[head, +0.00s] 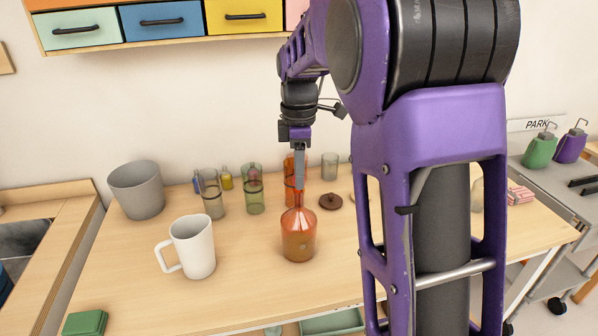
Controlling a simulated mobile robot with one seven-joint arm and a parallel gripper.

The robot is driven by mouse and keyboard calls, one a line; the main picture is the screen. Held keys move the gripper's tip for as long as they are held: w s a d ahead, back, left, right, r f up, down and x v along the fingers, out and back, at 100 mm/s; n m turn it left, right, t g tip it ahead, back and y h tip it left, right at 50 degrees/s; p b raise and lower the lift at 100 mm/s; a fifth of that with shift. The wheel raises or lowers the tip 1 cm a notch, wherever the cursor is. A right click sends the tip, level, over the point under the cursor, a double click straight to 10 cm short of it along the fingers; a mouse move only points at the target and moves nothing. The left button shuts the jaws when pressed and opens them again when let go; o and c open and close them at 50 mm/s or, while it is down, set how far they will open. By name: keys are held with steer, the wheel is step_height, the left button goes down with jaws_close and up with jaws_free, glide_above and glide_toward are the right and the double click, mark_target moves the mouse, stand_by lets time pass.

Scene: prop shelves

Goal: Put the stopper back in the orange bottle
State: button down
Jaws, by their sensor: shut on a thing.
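The orange bottle (298,238) stands upright on the wooden table, round-bodied with a narrow neck. My gripper (299,184) points straight down right at the bottle's neck and mouth. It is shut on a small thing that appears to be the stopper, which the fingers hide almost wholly. I cannot tell whether the stopper touches the bottle's mouth or sits in it.
An orange glass (290,190) stands close behind the bottle. A brown disc-shaped lid (330,201) lies to the right. Green (254,193) and grey (212,196) glasses, a white mug (192,247) and a grey bin (137,190) stand left. The front table is mostly clear.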

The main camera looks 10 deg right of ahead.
steer(key=shift+f, duration=0.65)
stand_by(0.9)
steer(key=c, duration=0.6)
jaws_free()
steer(key=shift+o, duration=0.2)
step_height(320, 180, up, 17)
steer(key=p, duration=0.1)
steer(key=shift+r, duration=0.2)
steer(key=shift+w+d, duration=0.1)
